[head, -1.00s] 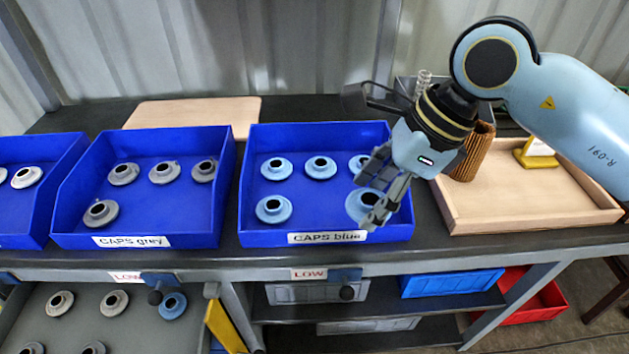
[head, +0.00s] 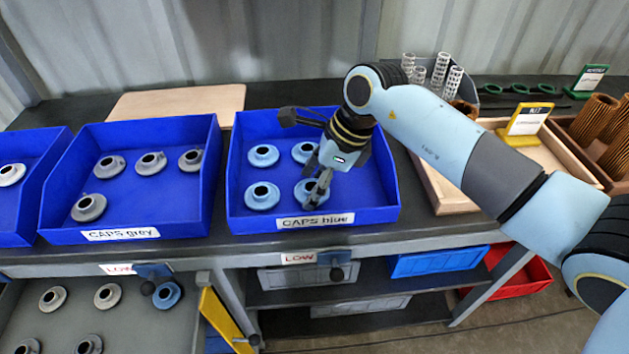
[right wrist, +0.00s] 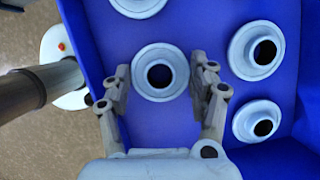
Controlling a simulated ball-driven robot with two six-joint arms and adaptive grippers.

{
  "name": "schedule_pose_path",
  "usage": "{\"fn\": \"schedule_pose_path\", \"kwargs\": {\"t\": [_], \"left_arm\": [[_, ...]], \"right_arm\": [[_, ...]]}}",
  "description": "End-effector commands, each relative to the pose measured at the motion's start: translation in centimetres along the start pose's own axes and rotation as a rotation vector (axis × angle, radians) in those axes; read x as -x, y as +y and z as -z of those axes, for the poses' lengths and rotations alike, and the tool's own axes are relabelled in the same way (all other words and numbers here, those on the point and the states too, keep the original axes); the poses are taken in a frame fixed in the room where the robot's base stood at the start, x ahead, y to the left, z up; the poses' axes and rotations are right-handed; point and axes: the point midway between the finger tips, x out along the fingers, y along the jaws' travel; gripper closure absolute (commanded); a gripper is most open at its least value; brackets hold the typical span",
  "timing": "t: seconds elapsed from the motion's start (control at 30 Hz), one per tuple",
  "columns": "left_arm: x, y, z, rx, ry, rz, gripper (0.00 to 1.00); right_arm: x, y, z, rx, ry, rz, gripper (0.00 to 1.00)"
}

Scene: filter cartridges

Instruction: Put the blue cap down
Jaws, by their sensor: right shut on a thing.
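The blue cap (head: 309,193) is a light-blue flanged disc with a dark centre hole. It is upright in the front of the blue-cap bin (head: 385,214), right of another cap (head: 262,196). My right gripper (head: 318,188) reaches down over it, shut on it. In the right wrist view the cap (right wrist: 160,88) sits between the two fingertips of the gripper (right wrist: 160,72), at its rim. I cannot tell whether its underside touches the bin floor. My left gripper is not in view.
More blue caps lie behind the held one (head: 263,155) (head: 305,152). The grey-cap bin (head: 140,210) stands to the left. A wooden tray (head: 450,200) with a yellow sign (head: 527,122) is to the right. Bin floor right of the gripper looks clear.

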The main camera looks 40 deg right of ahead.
Motion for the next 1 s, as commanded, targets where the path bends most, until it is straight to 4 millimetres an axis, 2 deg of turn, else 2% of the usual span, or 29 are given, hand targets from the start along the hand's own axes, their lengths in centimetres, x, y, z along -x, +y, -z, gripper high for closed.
{"fn": "schedule_pose_path", "kwargs": {"t": [0.23,0.27,0.43,0.77,0.87,1.0], "left_arm": [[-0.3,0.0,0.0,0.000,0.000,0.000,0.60],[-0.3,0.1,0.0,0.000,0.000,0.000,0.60],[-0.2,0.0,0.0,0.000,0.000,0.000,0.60],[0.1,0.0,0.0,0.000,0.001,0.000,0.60],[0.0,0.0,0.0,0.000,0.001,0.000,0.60],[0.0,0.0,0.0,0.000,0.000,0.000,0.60]], "right_arm": [[-0.3,0.0,0.1,0.000,0.000,0.000,0.60],[-0.3,0.0,0.1,0.000,0.000,0.000,0.39],[-0.2,0.0,0.1,0.000,0.000,0.000,0.17],[0.2,0.0,-0.1,0.000,0.000,0.000,0.17],[1.2,-0.1,0.0,0.001,0.000,0.002,0.17],[4.1,-0.2,0.0,0.005,0.000,0.005,0.17]]}}
